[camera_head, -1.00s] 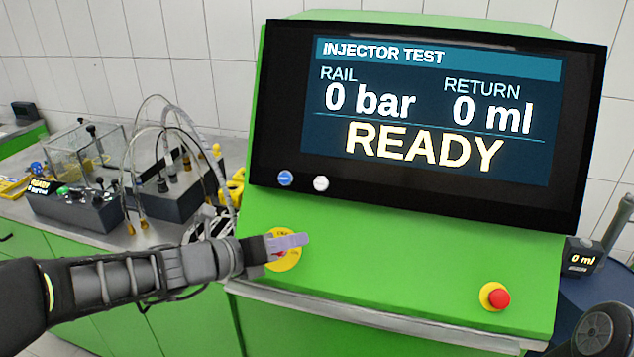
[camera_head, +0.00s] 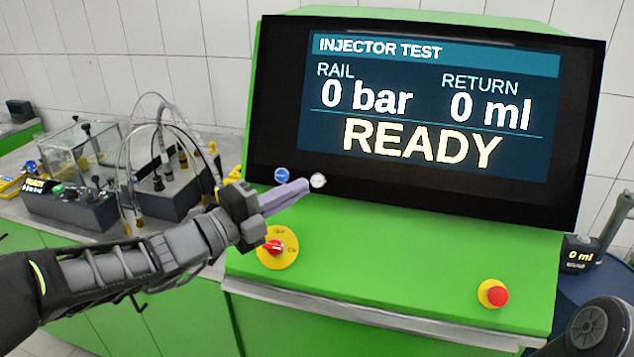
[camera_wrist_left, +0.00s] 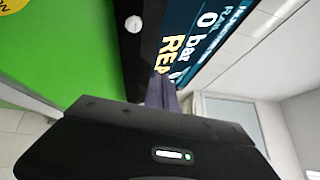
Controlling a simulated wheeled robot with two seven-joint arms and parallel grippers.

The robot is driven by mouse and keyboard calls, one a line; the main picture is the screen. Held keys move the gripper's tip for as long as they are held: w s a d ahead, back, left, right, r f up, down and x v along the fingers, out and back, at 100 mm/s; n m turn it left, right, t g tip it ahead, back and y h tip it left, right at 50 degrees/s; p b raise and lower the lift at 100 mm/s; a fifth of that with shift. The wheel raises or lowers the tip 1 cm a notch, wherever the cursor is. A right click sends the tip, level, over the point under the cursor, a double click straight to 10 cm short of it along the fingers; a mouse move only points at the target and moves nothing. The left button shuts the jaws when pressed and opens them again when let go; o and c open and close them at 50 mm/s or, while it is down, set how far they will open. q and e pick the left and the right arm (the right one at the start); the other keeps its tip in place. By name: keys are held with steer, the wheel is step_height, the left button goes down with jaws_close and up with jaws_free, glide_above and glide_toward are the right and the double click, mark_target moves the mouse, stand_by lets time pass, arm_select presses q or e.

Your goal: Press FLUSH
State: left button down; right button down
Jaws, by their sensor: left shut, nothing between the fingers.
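A blue button (camera_head: 281,175) and a white button (camera_head: 318,180) sit side by side on the lower left bezel of the black screen. I cannot read the small label on either, so I cannot tell which is FLUSH. My left gripper (camera_head: 304,187) is shut and empty, its pale fingertips pointing right, just below and left of the white button in the head view. I cannot tell if they touch it. In the left wrist view the white button (camera_wrist_left: 134,24) shows apart from the fingers (camera_wrist_left: 160,92). My right gripper is not in view.
The screen (camera_head: 430,110) reads INJECTOR TEST, 0 bar, 0 ml, READY. Below the buttons, a red rotary switch on a yellow plate (camera_head: 290,258) and a red emergency button (camera_head: 497,296) sit on the green panel (camera_head: 400,255). Hoses and a control box (camera_head: 70,205) stand left.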

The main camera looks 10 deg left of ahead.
mark_target(318, 181)
arm_select(q)
steer(key=w+f+b, duration=0.3)
steer(key=w, duration=0.4)
steer(key=shift+w+d+f, duration=0.25)
steer(key=shift+w+f, duration=0.05)
steer(key=shift+f, duration=0.05)
steer(key=shift+w, duration=0.1)
stand_by(1.8)
steer(key=shift+w+f+p, duration=0.15)
steer(key=shift+w+p, duration=0.1)
steer(key=shift+p, duration=0.05)
steer(key=shift+w+f, duration=0.2)
steer(key=shift+w, duration=0.25)
stand_by(0.8)
steer(key=shift+s+r+p, duration=0.35)
steer(key=shift+s+p, duration=0.25)
steer(key=shift+s, duration=0.2)
